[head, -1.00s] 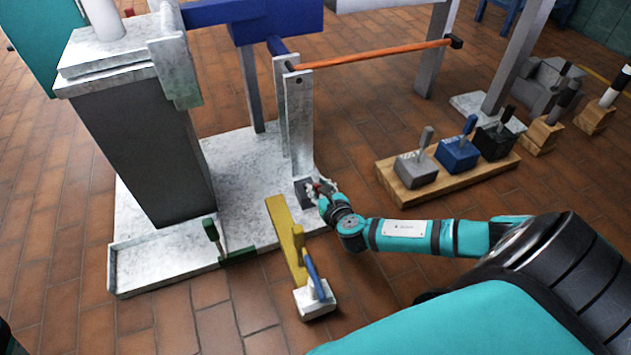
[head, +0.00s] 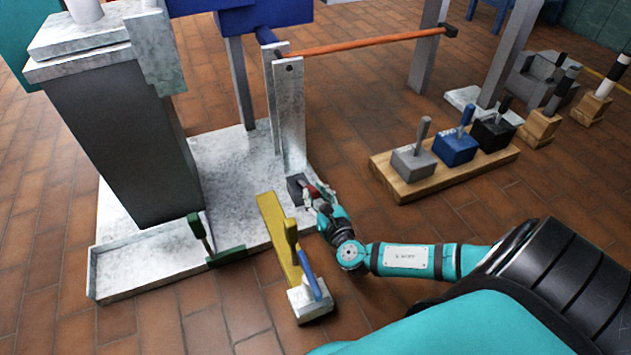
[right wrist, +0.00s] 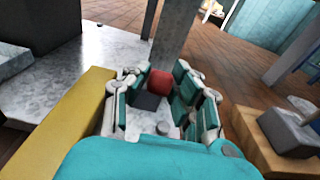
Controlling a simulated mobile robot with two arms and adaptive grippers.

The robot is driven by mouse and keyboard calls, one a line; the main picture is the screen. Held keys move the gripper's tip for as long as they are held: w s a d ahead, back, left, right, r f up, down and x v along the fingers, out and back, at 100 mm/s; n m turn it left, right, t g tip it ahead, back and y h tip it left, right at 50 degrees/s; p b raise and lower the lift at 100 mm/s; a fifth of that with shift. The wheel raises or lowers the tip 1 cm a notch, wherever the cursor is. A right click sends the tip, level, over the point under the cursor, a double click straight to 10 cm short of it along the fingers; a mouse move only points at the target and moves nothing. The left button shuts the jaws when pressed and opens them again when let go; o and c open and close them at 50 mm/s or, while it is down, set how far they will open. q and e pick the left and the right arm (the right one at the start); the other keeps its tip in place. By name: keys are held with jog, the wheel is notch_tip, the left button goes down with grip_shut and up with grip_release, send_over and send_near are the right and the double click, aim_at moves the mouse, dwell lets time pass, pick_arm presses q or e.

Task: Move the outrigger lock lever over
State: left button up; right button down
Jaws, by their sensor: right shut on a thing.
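A small lever with a red grip (head: 308,193) stands on a dark block (head: 295,185) at the foot of an upright metal post. I take it for the outrigger lock lever; no label is readable. My right gripper (head: 315,197) is shut on the red grip at the plate's near right corner. In the right wrist view the red grip (right wrist: 161,83) sits between the teal-and-white fingers (right wrist: 160,100), with the dark block (right wrist: 148,101) just below. The fingers partly hide the lever. My left gripper is in neither current view.
A yellow bar (head: 275,232) and a blue-handled lever (head: 310,278) stand close left of my right gripper. A green lever (head: 202,232) is farther left. A wooden board (head: 400,190) with grey, blue and black lever boxes lies right. An orange bar (head: 360,43) runs above.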

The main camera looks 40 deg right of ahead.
jog(key=c, duration=1.1)
grip_release()
jog(key=shift+f, duration=0.1)
jog(key=v, duration=1.2)
